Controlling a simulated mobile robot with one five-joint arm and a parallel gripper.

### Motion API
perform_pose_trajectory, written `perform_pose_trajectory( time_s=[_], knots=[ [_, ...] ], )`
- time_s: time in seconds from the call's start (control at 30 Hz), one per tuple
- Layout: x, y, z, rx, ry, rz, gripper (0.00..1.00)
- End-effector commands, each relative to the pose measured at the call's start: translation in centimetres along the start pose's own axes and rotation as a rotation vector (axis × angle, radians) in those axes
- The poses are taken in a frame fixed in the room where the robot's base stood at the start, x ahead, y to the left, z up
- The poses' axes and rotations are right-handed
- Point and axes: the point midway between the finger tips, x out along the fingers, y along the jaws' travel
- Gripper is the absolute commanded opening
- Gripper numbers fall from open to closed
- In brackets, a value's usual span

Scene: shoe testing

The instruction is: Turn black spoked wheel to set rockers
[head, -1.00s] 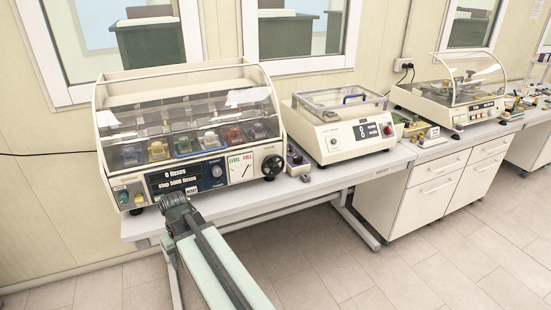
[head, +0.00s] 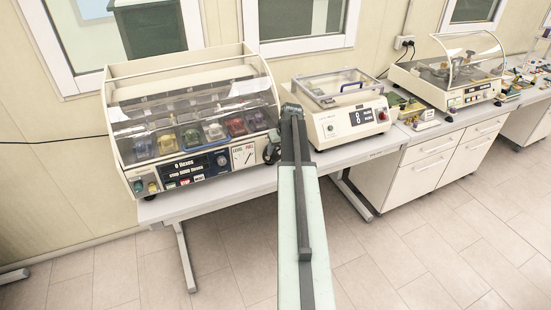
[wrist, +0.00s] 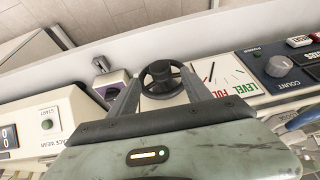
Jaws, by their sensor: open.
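The black spoked wheel (wrist: 161,78) is on the front panel of the flexing machine (head: 185,110), at its right end beside the LEVEL/FULL dial (wrist: 228,75). In the wrist view my open gripper (wrist: 160,90) has one finger on each side of the wheel. I cannot tell whether the fingers touch it. In the head view the wheel (head: 270,153) is partly hidden behind my arm, and my gripper's tips are hidden too. The rockers, with several coloured shoes (head: 190,137), sit under the machine's clear cover. The display (head: 185,168) reads 0 flexes.
A small box with a purple face and a lever (wrist: 113,85) stands close beside the wheel. A second tester (head: 345,115) stands to the right on the same bench (head: 225,187). A third machine (head: 450,80) sits on the cabinets farther right. The floor in front is clear.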

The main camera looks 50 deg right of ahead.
Motion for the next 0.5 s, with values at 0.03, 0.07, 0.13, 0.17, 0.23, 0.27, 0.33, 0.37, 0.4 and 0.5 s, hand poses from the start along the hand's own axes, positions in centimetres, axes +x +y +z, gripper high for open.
perform_pose_trajectory(
  time_s=[0.03,0.07,0.13,0.17,0.23,0.27,0.33,0.37,0.4,0.5],
  knots=[
    [1.9,0.0,0.2,-0.001,0.0,0.0,0.57],
    [2.5,0.0,0.2,-0.001,0.0,0.0,0.57],
    [3.7,0.0,0.2,0.0,0.0,0.0,0.57],
    [4.2,0.0,0.2,0.0,0.0,0.0,0.57],
    [4.9,0.0,0.2,0.0,0.0,0.0,0.57],
    [5.1,0.0,0.1,0.0,0.0,0.0,0.57],
    [5.2,0.0,0.1,0.0,0.0,0.0,0.57],
    [5.2,-0.1,0.0,0.0,0.0,0.0,0.57],
    [5.1,-0.1,0.0,0.0,0.0,0.0,0.57],
    [5.0,-0.1,0.0,0.0,0.0,0.0,0.57]
  ],
)
